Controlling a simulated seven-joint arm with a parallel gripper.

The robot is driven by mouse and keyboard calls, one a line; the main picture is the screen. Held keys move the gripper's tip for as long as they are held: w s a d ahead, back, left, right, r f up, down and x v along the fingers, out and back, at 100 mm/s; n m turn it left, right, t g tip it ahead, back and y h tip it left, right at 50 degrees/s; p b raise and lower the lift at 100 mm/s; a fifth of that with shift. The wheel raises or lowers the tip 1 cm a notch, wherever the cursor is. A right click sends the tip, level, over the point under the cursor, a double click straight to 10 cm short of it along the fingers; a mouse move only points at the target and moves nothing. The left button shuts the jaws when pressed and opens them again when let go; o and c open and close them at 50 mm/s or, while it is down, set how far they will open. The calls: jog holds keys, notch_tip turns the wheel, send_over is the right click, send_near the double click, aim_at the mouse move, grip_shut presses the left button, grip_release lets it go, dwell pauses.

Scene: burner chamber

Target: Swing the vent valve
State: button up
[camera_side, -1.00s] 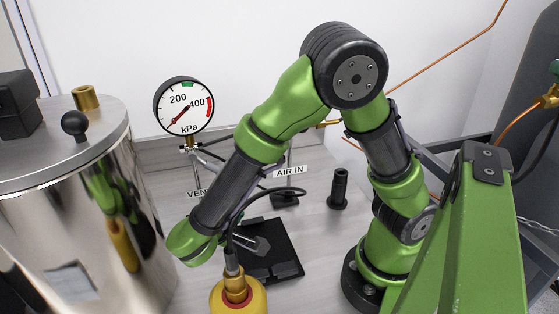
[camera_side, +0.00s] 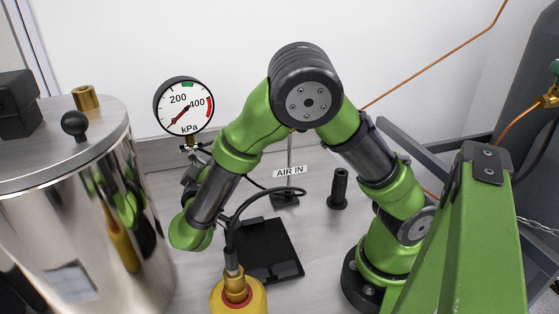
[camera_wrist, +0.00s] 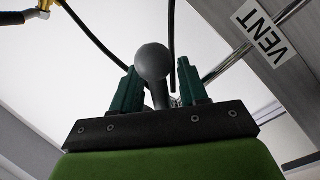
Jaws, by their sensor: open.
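The vent valve's grey ball knob (camera_wrist: 153,62) and its short stem show in the wrist view, between the two dark green fingers of my gripper (camera_wrist: 159,84). The fingers are open, one on each side of the knob and stem, with a gap visible on the right. I cannot tell whether the left finger touches. In the side view my wrist hides the valve and the label, and my gripper cannot be made out clearly there.
The pressure gauge (camera_side: 184,106) stands just above my wrist. A shiny steel vessel (camera_side: 150,240) with a black knob on its lid is close at the left. The AIR IN label (camera_side: 290,171), a black plate (camera_side: 265,250) and a black post (camera_side: 339,190) are to the right.

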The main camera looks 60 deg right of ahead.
jog(key=shift+w+d, duration=0.1)
jog(key=shift+d, duration=0.1)
jog(key=shift+c, duration=0.2)
grip_shut()
jog(key=m, duration=0.2)
jog(key=w+a+f+m+y, duration=0.1)
jog(key=m, duration=0.1)
jog(key=shift+f, duration=0.15)
jog(key=shift+o, duration=0.2)
grip_release()
